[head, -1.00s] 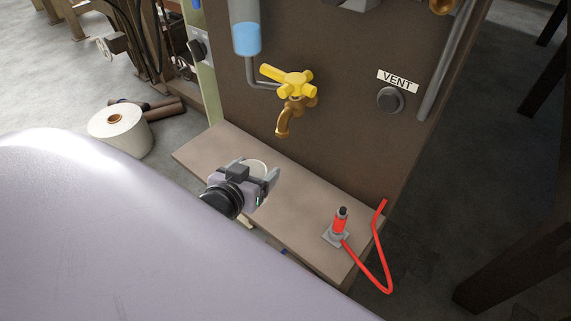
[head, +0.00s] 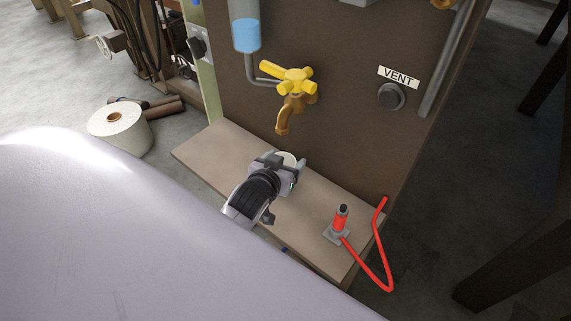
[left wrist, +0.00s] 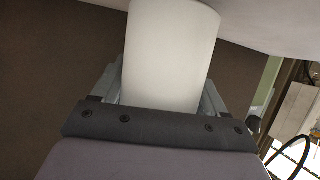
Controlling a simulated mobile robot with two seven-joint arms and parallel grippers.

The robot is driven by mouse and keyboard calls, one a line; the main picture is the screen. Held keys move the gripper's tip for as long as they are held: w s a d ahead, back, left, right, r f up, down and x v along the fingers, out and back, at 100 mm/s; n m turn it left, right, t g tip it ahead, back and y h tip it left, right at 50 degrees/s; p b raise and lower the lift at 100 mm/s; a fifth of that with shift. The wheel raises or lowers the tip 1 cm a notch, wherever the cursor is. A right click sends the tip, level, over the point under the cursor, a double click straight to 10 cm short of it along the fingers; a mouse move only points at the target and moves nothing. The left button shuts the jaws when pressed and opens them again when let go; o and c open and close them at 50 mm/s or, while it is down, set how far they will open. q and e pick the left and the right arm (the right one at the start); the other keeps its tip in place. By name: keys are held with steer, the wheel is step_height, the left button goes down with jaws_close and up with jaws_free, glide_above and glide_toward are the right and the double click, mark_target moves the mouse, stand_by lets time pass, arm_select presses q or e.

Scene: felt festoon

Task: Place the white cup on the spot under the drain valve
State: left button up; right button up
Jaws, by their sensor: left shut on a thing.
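The white cup (head: 287,159) is mostly hidden behind my left gripper (head: 281,165) in the head view; only its rim and top show. The left wrist view shows the cup (left wrist: 170,55) large between the two fingers of the left gripper (left wrist: 165,85), which is shut on it. The drain valve is a brass tap with a yellow cross handle (head: 290,80); its spout (head: 283,122) points down, just above and slightly left of the cup in the picture. Any marked spot under it is hidden. I cannot tell whether the cup touches the shelf. My right gripper is not in view.
The brown shelf (head: 215,149) runs along the foot of the dark panel (head: 345,140). A VENT label and round knob (head: 391,96) are on the panel. A white roll (head: 118,128) stands on the floor.

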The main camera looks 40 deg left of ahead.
arm_select(q)
steer(key=shift+w+f, duration=0.2)
steer(key=shift+f, duration=0.2)
steer(key=o, duration=1.1)
steer(key=shift+f, duration=0.15)
steer(key=shift+r, duration=0.2)
steer(key=shift+s, duration=0.1)
